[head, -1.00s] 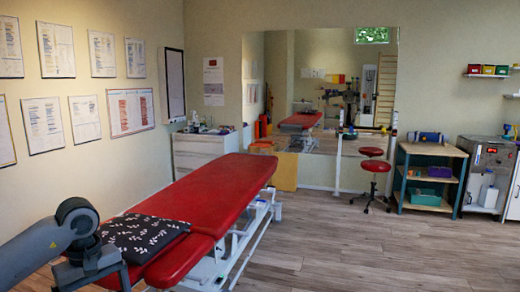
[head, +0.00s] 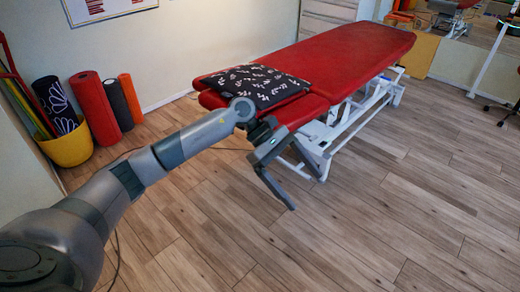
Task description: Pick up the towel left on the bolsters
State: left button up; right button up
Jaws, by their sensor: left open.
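I see no towel that I can make out for certain. Upright rolls stand against the wall at the left: a thick red roll (head: 95,108), a dark roll (head: 118,104) and an orange roll (head: 131,98). I cannot tell whether these are the bolsters. My left gripper (head: 307,193) is open and empty, pointing down and to the right beside the near end of the red treatment table. It looks apart from everything. My right gripper is out of view.
A black cushion with white leaf prints (head: 254,86) lies on the near end of the red treatment table (head: 345,52), which has a white frame. A yellow tub (head: 68,147) holds a dark patterned roll (head: 54,101) and other rolls. The wooden floor (head: 340,235) in front is clear.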

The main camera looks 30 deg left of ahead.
pick_arm(q)
jog(key=w+d+f+n+t+h, duration=0.35)
jog(key=d+n+t+h, duration=0.4)
jog(key=n, duration=0.75)
jog(key=s+a+f+n+t+y, duration=0.1)
jog(key=a+f+n+t+y, duration=0.25)
jog(key=f+n, duration=0.55)
jog(key=s+a+f+n+t+y, duration=0.1)
jog(key=a+f+n+t+y, duration=0.15)
jog(key=f+n+y, duration=0.45)
jog(key=s+a+f+n+t+y, duration=0.1)
jog(key=a+f+n+t+y, duration=0.2)
jog(key=f+n, duration=0.8)
jog(key=s+a+f+n+g+y, duration=0.1)
jog(key=s+f+n+g, duration=0.3)
jog(key=s+f, duration=0.8)
jog(key=s+a+f+n+g+y+p, duration=0.1)
jog(key=s+f+n+g, duration=0.4)
jog(key=s, duration=1.3)
notch_tip(320, 180, down, 8)
jog(key=a+n+y, duration=0.1)
jog(key=n, duration=0.2)
jog(key=shift+s+r+n, duration=0.2)
jog(key=shift+s+n, duration=0.15)
jog(key=shift+n, duration=0.05)
